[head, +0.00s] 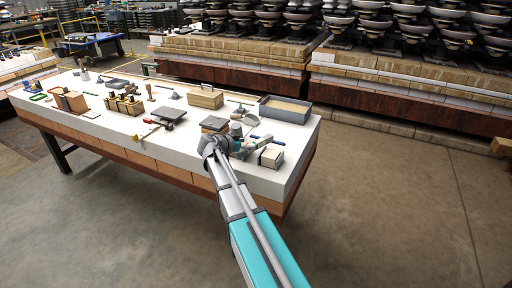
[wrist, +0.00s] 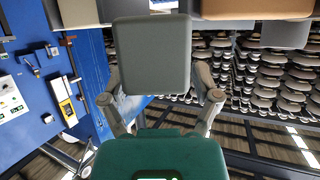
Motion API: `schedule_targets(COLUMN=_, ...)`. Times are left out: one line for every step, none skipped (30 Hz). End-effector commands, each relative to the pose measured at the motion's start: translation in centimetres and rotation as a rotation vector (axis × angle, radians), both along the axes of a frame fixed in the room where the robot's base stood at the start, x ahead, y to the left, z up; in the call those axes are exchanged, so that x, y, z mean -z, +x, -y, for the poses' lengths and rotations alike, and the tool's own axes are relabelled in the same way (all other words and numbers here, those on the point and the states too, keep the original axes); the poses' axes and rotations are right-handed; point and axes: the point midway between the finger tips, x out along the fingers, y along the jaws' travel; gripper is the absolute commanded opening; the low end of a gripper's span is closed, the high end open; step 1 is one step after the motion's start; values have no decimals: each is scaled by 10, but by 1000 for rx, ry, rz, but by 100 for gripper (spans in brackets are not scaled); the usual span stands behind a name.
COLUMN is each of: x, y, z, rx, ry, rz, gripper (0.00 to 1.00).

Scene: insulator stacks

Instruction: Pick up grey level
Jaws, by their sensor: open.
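My gripper (head: 238,147) is low over the right part of the white table, among small tools. In the wrist view my gripper (wrist: 160,103) has its two grey fingers spread apart. A plain grey square-faced shape (wrist: 152,55) fills the space at the fingers and hides their tips; I cannot tell whether it is a separate thing or part of the gripper. No contact shows. I cannot pick out the grey level for sure in either view; the things by my gripper are small and partly covered by the arm.
On the table (head: 180,187) stand a grey tray (head: 285,113), a wooden box (head: 205,97), a dark flat plate (head: 169,115) and a pale block (head: 270,157) right of my gripper. Insulator stacks (head: 370,30) stand behind.

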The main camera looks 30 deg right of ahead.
Motion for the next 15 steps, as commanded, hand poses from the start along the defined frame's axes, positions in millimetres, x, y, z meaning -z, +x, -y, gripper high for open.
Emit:
schedule_targets(x=4, y=3, z=6, rx=1, ry=0, rz=1, gripper=80)
schedule_targets(x=5, y=4, z=9, rx=0, ry=0, rz=1, gripper=80)
schedule_targets(x=7, y=6, z=13, rx=0, ry=0, rz=1, gripper=80)
schedule_targets(x=8, y=7, z=16, rx=0, ry=0, rz=1, gripper=80)
schedule_targets(x=9, y=8, z=19, rx=0, ry=0, rz=1, gripper=80)
schedule_targets(x=11, y=8, z=23, rx=1, ry=0, rz=1, gripper=80)
schedule_targets(x=12, y=9, z=26, rx=1, ry=0, rz=1, gripper=80)
schedule_targets(x=13, y=10, z=28, rx=0, ry=0, rz=1, gripper=80)
schedule_targets(x=14, y=11, z=31, rx=-1, ry=0, rz=1, gripper=80)
schedule_targets(x=14, y=11, z=32, rx=-1, ry=0, rz=1, gripper=80)
schedule_targets(x=15, y=11, z=33, rx=-1, ry=0, rz=2, gripper=80)
schedule_targets(x=15, y=12, z=34, rx=-2, ry=0, rz=1, gripper=80)
schedule_targets(x=15, y=12, z=35, rx=-2, ry=0, rz=1, gripper=80)
schedule_targets(x=15, y=12, z=35, rx=-2, ry=0, rz=1, gripper=80)
schedule_targets(x=14, y=11, z=35, rx=-2, ry=0, rz=1, gripper=80)
